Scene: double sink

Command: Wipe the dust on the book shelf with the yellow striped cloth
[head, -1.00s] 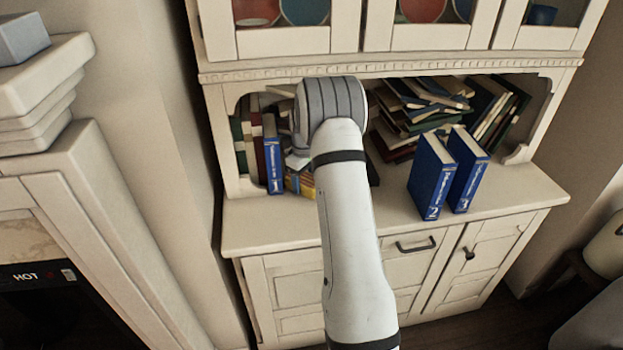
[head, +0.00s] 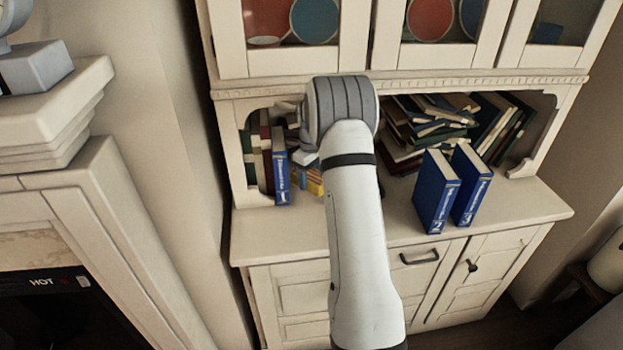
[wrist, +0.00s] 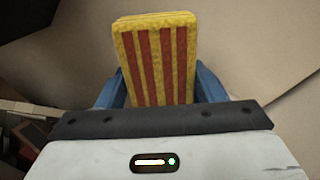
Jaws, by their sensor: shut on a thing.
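The yellow and red striped cloth (wrist: 158,60) is in my gripper (wrist: 160,90) in the wrist view. It stands up between the two blue fingers, which are shut on it. In the head view, a small yellow part of the cloth (head: 314,182) shows beside my arm, inside the left part of the shelf opening. The book shelf (head: 290,225) is a cream cabinet with an open shelf. My arm hides most of the gripper and the shelf's middle. I cannot make out dust in either view.
A blue book (head: 281,172) stands left of the cloth, close to it. Two blue books (head: 450,190) stand on the ledge to the right. A messy pile of books (head: 425,125) fills the back right. The ledge's front is clear.

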